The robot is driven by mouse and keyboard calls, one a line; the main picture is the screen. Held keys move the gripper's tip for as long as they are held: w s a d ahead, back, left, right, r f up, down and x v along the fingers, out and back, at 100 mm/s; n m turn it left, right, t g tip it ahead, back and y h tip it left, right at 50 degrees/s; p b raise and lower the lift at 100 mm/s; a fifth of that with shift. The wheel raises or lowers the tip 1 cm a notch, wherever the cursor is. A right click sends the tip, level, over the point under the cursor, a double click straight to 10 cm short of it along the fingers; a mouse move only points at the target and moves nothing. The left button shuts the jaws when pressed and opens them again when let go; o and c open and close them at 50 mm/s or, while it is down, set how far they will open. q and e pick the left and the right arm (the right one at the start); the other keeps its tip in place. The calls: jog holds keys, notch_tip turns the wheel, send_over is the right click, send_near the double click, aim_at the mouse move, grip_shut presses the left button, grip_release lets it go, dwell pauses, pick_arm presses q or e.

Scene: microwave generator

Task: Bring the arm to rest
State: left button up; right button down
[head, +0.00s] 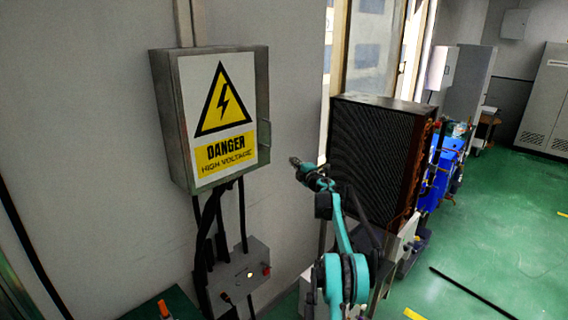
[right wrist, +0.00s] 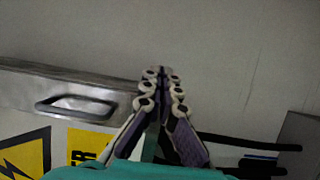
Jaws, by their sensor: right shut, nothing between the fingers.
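My right arm (head: 342,235), teal and dark grey, reaches up from the bottom in the head view. Its gripper (head: 294,161) is in front of the wall, right of the danger box and apart from it. In the right wrist view the gripper (right wrist: 160,72) has its fingers together with nothing between them. The grey danger box (head: 222,115) hangs shut on the wall with a yellow high voltage sign. Its metal handle (right wrist: 75,107) shows left of the fingers in the right wrist view. My left gripper is not in view.
A black finned unit (head: 375,160) stands right behind my right arm. A small grey control box (head: 240,277) with a lit button and black cables sits below the danger box. A black bar (head: 470,292) lies on the green floor at the right, where there is open room.

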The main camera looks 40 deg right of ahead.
jog(key=s+d, duration=0.3)
jog(key=s+a+r+m+h+b, duration=0.1)
jog(key=a+r+m+h+b, duration=0.15)
jog(key=a+r+m, duration=0.35)
jog(key=s+a+r+m+h+b, duration=0.1)
jog(key=a+r+b, duration=0.2)
jog(key=a, duration=0.5)
jog(key=s+a+f+m+g+b, duration=0.3)
jog(key=s+a+m, duration=0.2)
jog(key=s+a, duration=0.5)
pick_arm(q)
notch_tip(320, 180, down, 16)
jog(key=b, duration=0.8)
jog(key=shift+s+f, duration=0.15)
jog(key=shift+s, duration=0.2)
pick_arm(e)
jog(key=s+a+f+m+g+y, duration=0.3)
jog(key=s+a+f+g+y, duration=0.4)
jog(key=s+a+f, duration=2.5)
notch_tip(320, 180, down, 3)
jog(key=shift+s+r, duration=0.1)
jog(key=shift+s, duration=1)
jog(key=shift+a+y, duration=0.1)
jog(key=shift+y, duration=0.15)
